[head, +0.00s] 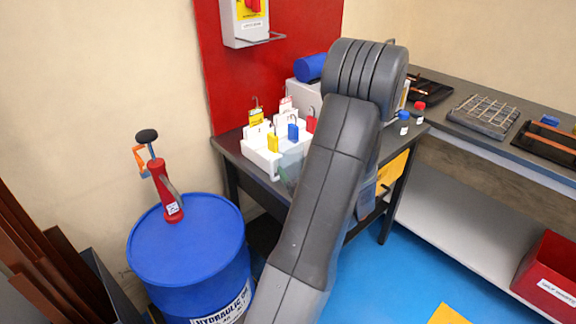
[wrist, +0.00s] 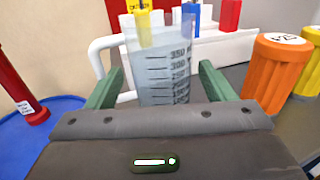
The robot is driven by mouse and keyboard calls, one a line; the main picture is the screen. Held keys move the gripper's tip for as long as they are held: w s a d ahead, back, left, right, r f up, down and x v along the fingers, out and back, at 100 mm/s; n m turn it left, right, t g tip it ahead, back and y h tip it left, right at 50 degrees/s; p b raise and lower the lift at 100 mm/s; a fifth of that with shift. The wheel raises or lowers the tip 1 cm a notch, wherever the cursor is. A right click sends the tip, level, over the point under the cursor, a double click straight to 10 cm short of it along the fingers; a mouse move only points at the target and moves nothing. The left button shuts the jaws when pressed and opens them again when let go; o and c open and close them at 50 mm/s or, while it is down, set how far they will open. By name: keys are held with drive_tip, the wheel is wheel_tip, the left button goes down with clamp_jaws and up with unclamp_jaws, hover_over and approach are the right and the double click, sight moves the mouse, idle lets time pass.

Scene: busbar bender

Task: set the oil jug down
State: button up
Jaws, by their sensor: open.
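The oil jug (wrist: 165,62) is a clear graduated container with dark measuring marks and a white handle (wrist: 98,52) on its left. It looks upright in the wrist view. My gripper (wrist: 160,74) is open, with one green finger on each side of the jug; whether either touches it I cannot tell. In the head view the jug (head: 291,160) shows faintly at the front of the dark table (head: 228,148), mostly behind my arm. Its base is hidden, so its contact with the table cannot be seen.
A white lockout box (head: 263,160) with coloured padlocks and tags stands just behind the jug. Orange (wrist: 280,70) and yellow (wrist: 314,62) containers stand to its right in the wrist view. A blue drum (head: 187,245) with a red pump (head: 165,190) is at the left.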

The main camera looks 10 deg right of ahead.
drive_tip(key=x, duration=0.4)
drive_tip(key=shift+w+a+r+p, duration=0.1)
drive_tip(key=shift+w+p, duration=0.2)
drive_tip(key=shift+w, duration=0.1)
drive_tip(key=c, duration=0.9)
drive_tip(key=shift+o, duration=0.2)
wheel_tip(320, 180, up, 10)
drive_tip(key=shift+p, duration=0.45)
